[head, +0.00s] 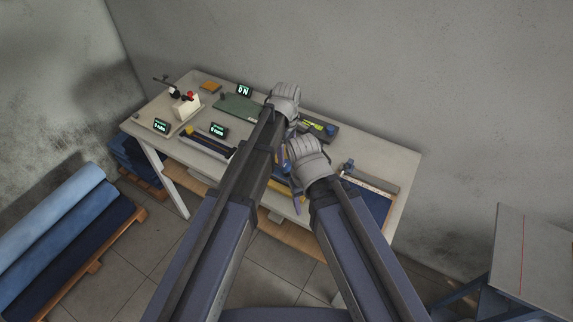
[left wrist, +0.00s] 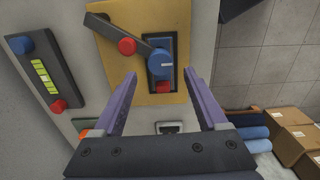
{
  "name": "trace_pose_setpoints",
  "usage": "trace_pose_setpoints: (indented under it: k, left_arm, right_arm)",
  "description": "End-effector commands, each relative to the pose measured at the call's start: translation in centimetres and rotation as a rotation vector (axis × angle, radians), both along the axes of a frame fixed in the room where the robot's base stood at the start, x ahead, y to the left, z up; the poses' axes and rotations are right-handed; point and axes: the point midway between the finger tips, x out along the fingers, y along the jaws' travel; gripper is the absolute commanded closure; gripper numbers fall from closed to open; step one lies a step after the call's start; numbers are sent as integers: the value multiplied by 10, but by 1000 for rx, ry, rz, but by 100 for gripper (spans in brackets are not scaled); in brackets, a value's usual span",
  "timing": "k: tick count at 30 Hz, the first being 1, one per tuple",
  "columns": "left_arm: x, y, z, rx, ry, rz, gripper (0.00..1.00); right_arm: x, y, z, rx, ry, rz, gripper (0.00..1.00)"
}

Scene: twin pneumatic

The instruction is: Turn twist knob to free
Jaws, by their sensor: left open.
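The blue twist knob (left wrist: 160,62) stands on a dark base on a yellow plate (left wrist: 176,20) in the left wrist view. A dark lever with a red end (left wrist: 127,47) lies across the plate beside it. My left gripper (left wrist: 160,73) is open, with its two purple fingers apart on either side of the knob's lower part in that view. The fingers look empty, and I cannot tell whether either touches the plate. In the head view the yellow plate (head: 283,187) is mostly hidden behind my arms. My right arm shows there, but its fingers cannot be clearly made out.
A dark device with blue and red ends (left wrist: 46,74) lies beside the plate. The workbench (head: 384,160) also carries a green mat (head: 236,106), small lit displays (head: 218,130) and a fixture with a red part (head: 187,105).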

Motion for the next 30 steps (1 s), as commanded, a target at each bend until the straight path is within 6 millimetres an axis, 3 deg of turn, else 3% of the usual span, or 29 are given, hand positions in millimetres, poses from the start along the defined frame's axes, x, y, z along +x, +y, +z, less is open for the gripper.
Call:
trace_pose_setpoints:
  k: [1,9,21,30]
  left_arm:
    - [0,0,-14,0,0,0,25]
    - [0,0,-44,0,0,0,25]
    - [0,0,-47,0,0,-1,26]
    - [0,0,-47,0,0,-1,60]
  right_arm:
    - [0,0,-14,0,0,0,38]
    - [0,0,-44,0,0,-1,38]
    - [0,0,-47,0,0,-2,38]
    - [0,0,-47,0,0,-2,38]
